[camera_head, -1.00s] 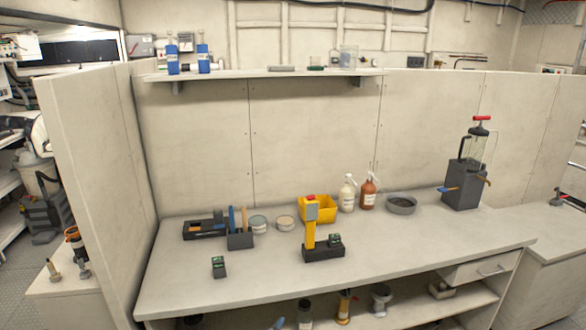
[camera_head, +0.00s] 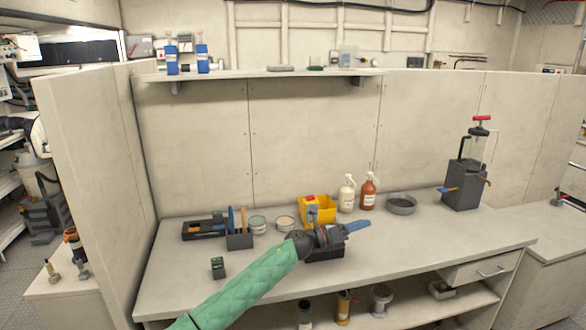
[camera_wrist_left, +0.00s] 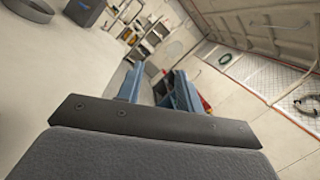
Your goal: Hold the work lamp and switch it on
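The work lamp, with a grey head (camera_head: 312,213), stands on the bench in front of the yellow bin. My left arm and gripper hide most of its yellow post and part of its dark base (camera_head: 325,257). My left gripper (camera_head: 358,226) is in front of and above the lamp, its blue fingers pointing right, past the lamp. In the left wrist view the two blue fingers (camera_wrist_left: 155,88) stand apart with nothing between them. The lamp does not show there. My right gripper is not in view.
The bench (camera_head: 420,240) also holds a yellow bin (camera_head: 325,205), two pump bottles (camera_head: 358,194), a grey dish (camera_head: 401,205), a pump unit (camera_head: 463,185), a dark caddy (camera_head: 240,240) and a small dark box (camera_head: 218,267). The bench right of my gripper is clear.

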